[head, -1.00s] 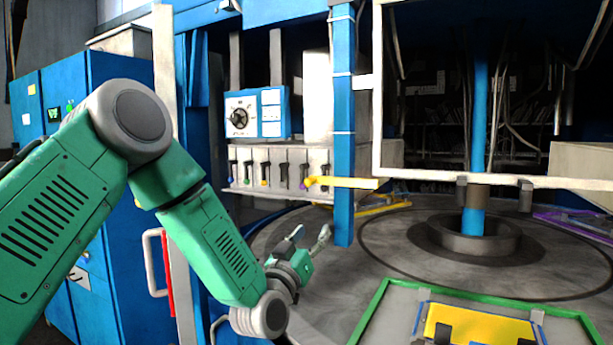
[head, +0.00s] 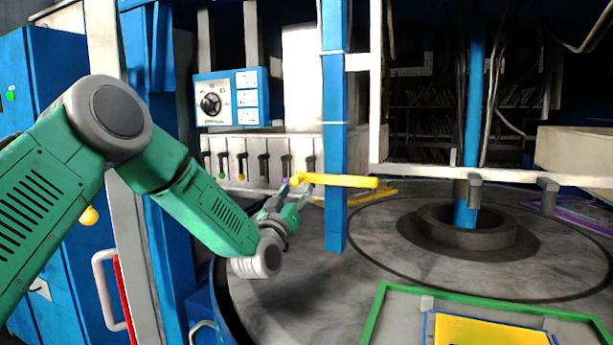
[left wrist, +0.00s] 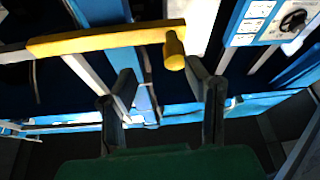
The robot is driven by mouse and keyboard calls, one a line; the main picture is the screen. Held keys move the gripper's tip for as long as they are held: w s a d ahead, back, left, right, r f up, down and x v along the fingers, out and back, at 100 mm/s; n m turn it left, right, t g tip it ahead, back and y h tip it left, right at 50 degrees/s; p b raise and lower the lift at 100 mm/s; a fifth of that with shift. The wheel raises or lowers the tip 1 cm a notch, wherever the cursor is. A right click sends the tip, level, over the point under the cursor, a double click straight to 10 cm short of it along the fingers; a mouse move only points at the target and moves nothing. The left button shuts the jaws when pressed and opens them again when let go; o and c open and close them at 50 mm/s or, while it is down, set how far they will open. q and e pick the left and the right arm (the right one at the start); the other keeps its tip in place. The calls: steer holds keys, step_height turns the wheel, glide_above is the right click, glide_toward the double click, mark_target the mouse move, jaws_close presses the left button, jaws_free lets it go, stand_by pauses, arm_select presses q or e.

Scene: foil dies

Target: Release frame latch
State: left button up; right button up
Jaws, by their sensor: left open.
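The frame latch is a yellow bar (head: 345,181) that lies across the blue post (head: 336,130) in the head view. Its left end has a rounded knob. In the left wrist view the yellow bar (left wrist: 100,40) crosses the upper left, and its knob (left wrist: 174,50) points toward the camera. My left gripper (head: 298,187) is at the knob end of the bar. In the left wrist view my left gripper (left wrist: 163,82) is open, with the knob between the lines of its two fingers. I cannot tell whether a finger touches it. My right gripper is not in view.
A row of small levers (head: 240,160) and a blue dial box (head: 228,97) stand behind the gripper. A white frame rail (head: 430,171) runs right of the post. A green-edged tray (head: 400,318) with a yellow plate lies at front right. Blue cabinets (head: 75,200) stand left.

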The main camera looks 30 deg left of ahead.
mark_target(292, 185)
arm_select(q)
steer(key=w, duration=0.1)
steer(key=w+a, duration=0.1)
steer(key=w, duration=0.1)
steer(key=w+a+r, duration=0.1)
steer(key=shift+w+a+p, duration=0.1)
steer(key=shift+w+p, duration=0.2)
steer(key=shift+p, duration=0.1)
steer(key=shift+w+d, duration=0.1)
steer(key=shift+d, duration=0.2)
steer(key=shift+d+r, duration=0.15)
steer(key=shift+s+r, duration=0.1)
steer(key=shift+s, duration=0.15)
steer(key=c, duration=0.7)
steer(key=shift+a, duration=0.35)
jaws_close()
steer(key=shift+a+f, duration=0.2)
steer(key=shift+a, duration=0.15)
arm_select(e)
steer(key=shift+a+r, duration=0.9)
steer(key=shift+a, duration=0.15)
